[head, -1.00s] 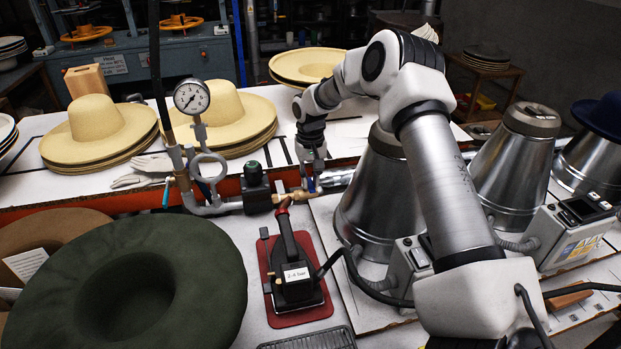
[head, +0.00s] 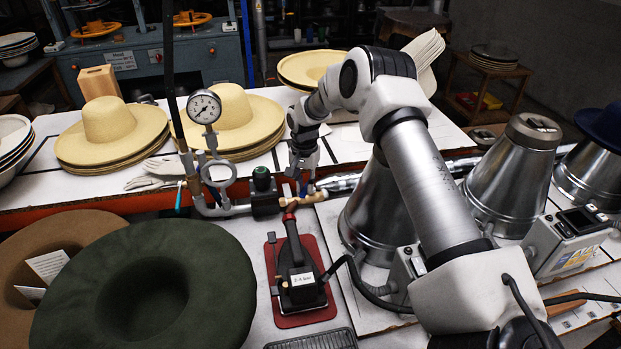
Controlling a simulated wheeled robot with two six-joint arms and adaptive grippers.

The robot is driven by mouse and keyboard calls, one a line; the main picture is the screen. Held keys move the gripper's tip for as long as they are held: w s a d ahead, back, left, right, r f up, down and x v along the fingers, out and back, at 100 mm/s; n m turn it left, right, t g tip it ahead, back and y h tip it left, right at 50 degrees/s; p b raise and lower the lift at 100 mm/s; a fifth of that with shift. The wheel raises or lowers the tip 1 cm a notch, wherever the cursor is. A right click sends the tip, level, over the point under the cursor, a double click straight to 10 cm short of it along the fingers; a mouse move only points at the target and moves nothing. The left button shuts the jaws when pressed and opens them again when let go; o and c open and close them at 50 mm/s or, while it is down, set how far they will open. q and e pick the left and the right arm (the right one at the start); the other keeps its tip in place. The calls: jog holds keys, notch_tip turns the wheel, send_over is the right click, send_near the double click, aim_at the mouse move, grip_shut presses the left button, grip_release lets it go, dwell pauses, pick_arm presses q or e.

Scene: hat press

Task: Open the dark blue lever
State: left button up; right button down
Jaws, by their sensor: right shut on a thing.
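My right gripper (head: 299,181) reaches down over the brass valve (head: 303,200) on the pipe behind the iron. It is shut on the dark blue lever (head: 303,189), of which only a small blue part shows beside the fingers. The gripper hides most of the lever, so its exact angle is hard to tell. My left gripper is not in the view.
A pressure gauge (head: 204,107) and a dark green valve knob (head: 262,179) stand left of the gripper. An iron (head: 297,274) rests on a red mat (head: 271,262) in front. A metal cone (head: 368,215) stands close on the right. Straw hats (head: 112,130) lie behind.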

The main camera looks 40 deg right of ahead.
jog(key=shift+w+f+m, duration=0.1)
jog(key=shift+w+m, duration=0.9)
jog(key=shift+m, duration=1.05)
jog(key=shift+w+f+m, duration=0.1)
jog(key=shift+w+m, duration=0.9)
jog(key=shift+m, duration=1)
jog(key=shift+w+m, duration=1)
jog(key=shift+m, duration=1.05)
jog(key=c, duration=1.1)
grip_release()
jog(key=shift+d, duration=0.2)
notch_tip(320, 180, up, 12)
jog(key=shift+w+f, duration=0.1)
